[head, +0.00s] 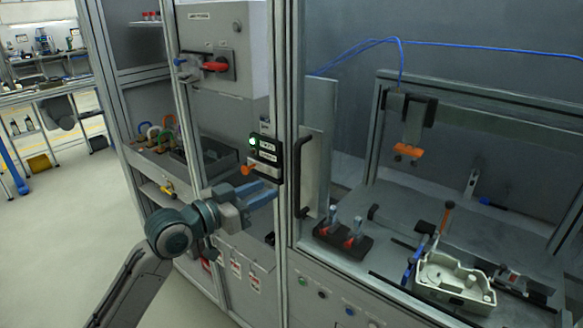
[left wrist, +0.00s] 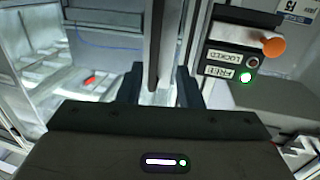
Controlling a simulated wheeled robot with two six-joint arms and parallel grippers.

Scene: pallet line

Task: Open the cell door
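The cell door shows in the head view as a tall clear panel with a grey metal frame (head: 284,110). A black upright handle (head: 298,178) is on it; the door looks shut. My left gripper (head: 270,191) has its blue fingers apart, to the left of the handle and pointing at the frame. In the left wrist view, my dark fingers (left wrist: 160,88) are spread, with an upright bar between or beyond them; I cannot tell if they touch it. The lock box (head: 264,150) above the gripper has a lit green lamp by its FREE label; the lamp also shows upside down in the wrist view (left wrist: 245,77).
An orange knob (head: 249,169) sticks out from the lock box, close above my left fingers. A grey cabinet with a red switch (head: 215,66) stands to the left. Inside the cell are a white housing (head: 455,282) and a black rack (head: 343,240). The floor at left is clear.

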